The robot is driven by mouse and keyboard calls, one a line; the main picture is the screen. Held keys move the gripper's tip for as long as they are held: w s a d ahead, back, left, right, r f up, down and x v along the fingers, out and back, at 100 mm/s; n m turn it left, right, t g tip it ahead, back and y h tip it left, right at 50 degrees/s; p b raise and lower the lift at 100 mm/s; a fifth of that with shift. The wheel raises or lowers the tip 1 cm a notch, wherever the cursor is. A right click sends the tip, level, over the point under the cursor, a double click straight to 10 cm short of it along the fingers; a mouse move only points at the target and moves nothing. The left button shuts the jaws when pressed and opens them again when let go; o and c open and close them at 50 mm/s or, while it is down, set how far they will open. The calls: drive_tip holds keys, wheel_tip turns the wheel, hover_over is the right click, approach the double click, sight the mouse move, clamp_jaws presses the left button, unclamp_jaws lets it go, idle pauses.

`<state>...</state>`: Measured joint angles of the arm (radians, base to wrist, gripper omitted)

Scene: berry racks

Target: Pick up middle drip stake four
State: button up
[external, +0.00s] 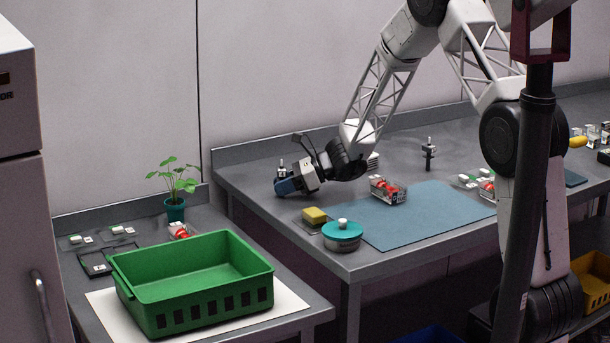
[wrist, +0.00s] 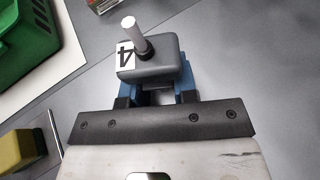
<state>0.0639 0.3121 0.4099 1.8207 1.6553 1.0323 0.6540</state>
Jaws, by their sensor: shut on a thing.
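Drip stake four (wrist: 150,62) has a grey block base, a white label with a "4", a black collar and a pale upright post. My gripper (wrist: 156,88) has its blue fingers shut on both sides of that base. In the external view my gripper (external: 290,186) is low at the left part of the main bench, and the stake's top (external: 281,166) shows just beyond it. The base is mostly hidden there, so I cannot tell whether it touches the bench. Another dark stake (external: 429,152) stands farther right.
A green crate (external: 192,285) stands on a white sheet on the lower left bench; its corner shows in the wrist view (wrist: 25,42). A yellow sponge (external: 314,215), a teal lidded pot (external: 342,234) and a clear box of red berries (external: 387,189) are right of my gripper. A blue mat (external: 420,218) lies beyond.

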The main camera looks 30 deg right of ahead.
sight(284, 169)
drive_tip(key=shift+r, duration=0.15)
drive_tip(key=shift+r, duration=1.45)
drive_tip(key=shift+s+r, duration=0.25)
drive_tip(key=shift+s, duration=0.05)
drive_tip(key=s, duration=0.5)
drive_tip(key=s+d+r, duration=0.1)
drive_tip(key=s, duration=0.4)
drive_tip(key=s+d, duration=0.1)
drive_tip(key=s, duration=0.4)
drive_tip(key=shift+s+r, duration=0.15)
